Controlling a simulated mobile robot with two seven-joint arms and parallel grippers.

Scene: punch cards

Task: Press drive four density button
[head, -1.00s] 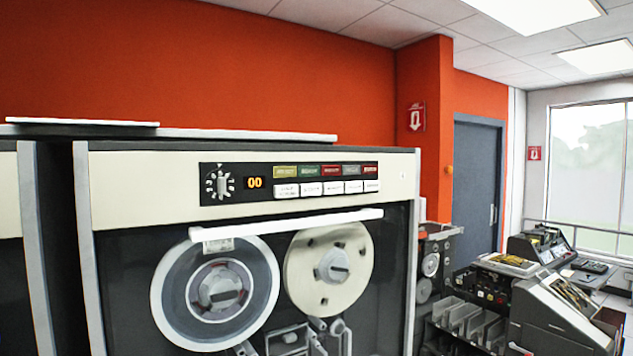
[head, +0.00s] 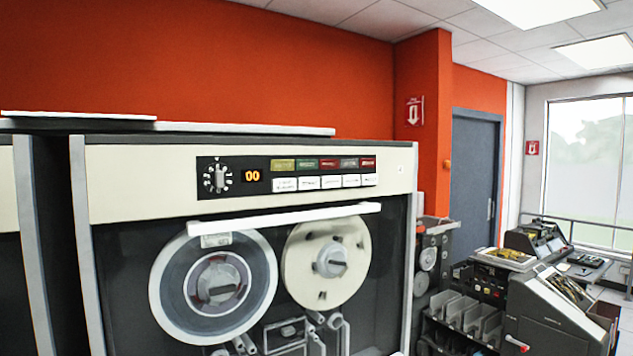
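A tape drive (head: 130,185) with a cream top panel stands in front of me, left of centre. Its dark control strip (head: 240,163) carries a rotary dial (head: 217,177), an orange "00" display (head: 252,175), a row of coloured indicators (head: 331,164) and a row of white buttons (head: 331,182) below them. The labels are too small to read, so I cannot tell which button is density or which drive this is. Two reels sit below, behind a window with a white bar handle (head: 285,219). Neither of my grippers is in view.
Another cabinet (head: 12,200) stands close on the left. At right are card machines (head: 550,315) with grey card bins (head: 468,310), and a grey door (head: 475,180) in the red wall (head: 200,60). Some floor may be free beyond; little of it shows.

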